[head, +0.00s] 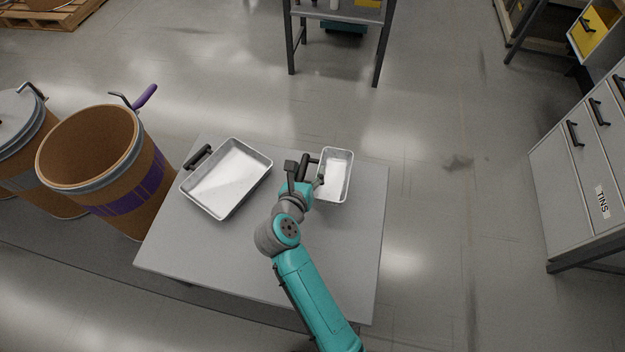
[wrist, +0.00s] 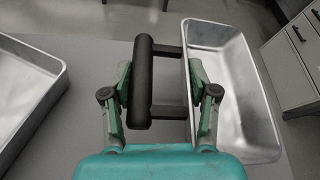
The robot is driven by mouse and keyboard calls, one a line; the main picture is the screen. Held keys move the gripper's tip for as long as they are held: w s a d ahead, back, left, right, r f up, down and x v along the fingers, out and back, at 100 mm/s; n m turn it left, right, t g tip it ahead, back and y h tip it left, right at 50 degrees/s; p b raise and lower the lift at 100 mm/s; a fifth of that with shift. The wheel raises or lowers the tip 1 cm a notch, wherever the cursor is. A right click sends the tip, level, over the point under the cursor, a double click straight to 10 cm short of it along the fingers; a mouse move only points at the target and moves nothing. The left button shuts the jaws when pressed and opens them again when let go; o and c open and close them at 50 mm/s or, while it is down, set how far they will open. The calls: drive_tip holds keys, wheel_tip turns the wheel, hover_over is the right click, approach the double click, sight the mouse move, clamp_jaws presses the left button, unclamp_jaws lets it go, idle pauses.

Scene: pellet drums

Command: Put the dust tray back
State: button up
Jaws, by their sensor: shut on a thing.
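Two shallow metal trays with black bar handles are in view; no marking shows which is the dust tray. The smaller, narrow tray (head: 345,190) is at the back right of the grey table (head: 270,255). My gripper (head: 311,178) is at its left side, shut on its black handle. In the wrist view, the fingers (wrist: 160,88) sit either side of the handle (wrist: 143,80), with the narrow tray (wrist: 232,85) to the right, looking empty. I cannot tell whether it touches the table. The larger tray (head: 228,180) lies on the table to the left, its handle at its upper left.
An open brown drum (head: 85,160) with a purple band stands left of the table, with a lidded drum (head: 20,130) beyond. A drawer cabinet (head: 570,170) marked TINS is at the right. A shelf unit (head: 335,12) stands behind. The table's front is clear.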

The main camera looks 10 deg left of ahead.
drive_tip(key=shift+a+f, duration=0.1)
drive_tip(key=shift+f, duration=1.95)
drive_tip(key=shift+f, duration=0.1)
drive_tip(key=o, duration=1.4)
drive_tip(key=shift+s, duration=0.2)
drive_tip(key=v, duration=1.1)
drive_tip(key=shift+s+a+r, duration=0.1)
drive_tip(key=shift+s+r, duration=0.15)
drive_tip(key=shift+r, duration=0.05)
